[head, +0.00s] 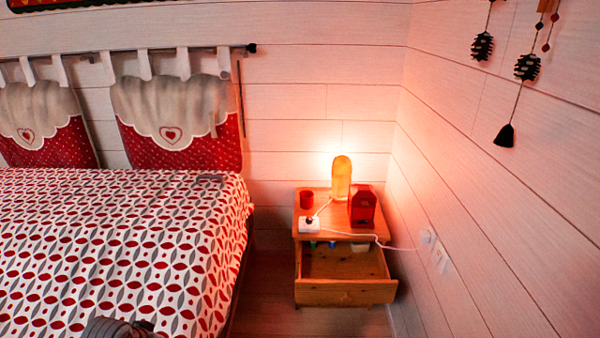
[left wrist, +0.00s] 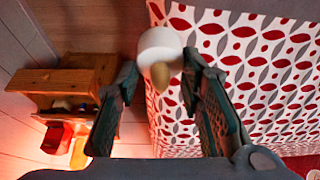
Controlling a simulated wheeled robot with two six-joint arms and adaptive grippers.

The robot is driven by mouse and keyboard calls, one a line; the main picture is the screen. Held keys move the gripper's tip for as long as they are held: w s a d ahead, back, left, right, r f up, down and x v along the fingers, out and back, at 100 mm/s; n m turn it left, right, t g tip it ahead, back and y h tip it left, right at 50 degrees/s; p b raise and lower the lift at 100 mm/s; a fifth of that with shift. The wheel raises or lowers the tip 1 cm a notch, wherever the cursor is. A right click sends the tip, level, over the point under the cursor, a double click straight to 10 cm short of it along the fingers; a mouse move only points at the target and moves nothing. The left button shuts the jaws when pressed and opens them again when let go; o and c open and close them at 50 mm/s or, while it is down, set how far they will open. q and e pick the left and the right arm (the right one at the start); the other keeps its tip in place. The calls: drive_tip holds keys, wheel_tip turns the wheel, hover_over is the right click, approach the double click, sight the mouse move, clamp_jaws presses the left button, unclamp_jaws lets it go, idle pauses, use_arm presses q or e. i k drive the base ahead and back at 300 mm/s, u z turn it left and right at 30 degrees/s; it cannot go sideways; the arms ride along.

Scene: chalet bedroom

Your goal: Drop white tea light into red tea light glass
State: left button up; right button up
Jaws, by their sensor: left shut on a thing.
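The small red tea light glass (head: 306,199) stands upright on the back left of the nightstand top in the head view. I cannot make it out in the left wrist view. My left gripper (left wrist: 160,68) is shut on the white tea light (left wrist: 158,44), which sits between its fingertips with a tan, flame-like tip showing. In the wrist view they appear against the bed, apart from the nightstand. In the head view only a dark part of my left arm shows at the bottom edge, and the tea light is out of sight. My right gripper is not in view.
The wooden nightstand (head: 300,234) has its drawer (head: 346,293) pulled out, with small items inside. A lit lamp (head: 341,180), a red lantern (head: 362,207) and a white power strip (head: 310,225) with a cable crowd its top. The patterned bed (head: 130,245) is left, the wall right.

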sight(305, 205)
drive_tip(key=z, duration=0.05)
drive_tip(key=i, duration=0.6)
drive_tip(key=z, duration=0.55)
drive_tip(key=i, duration=1.3)
drive_tip(key=z, duration=0.35)
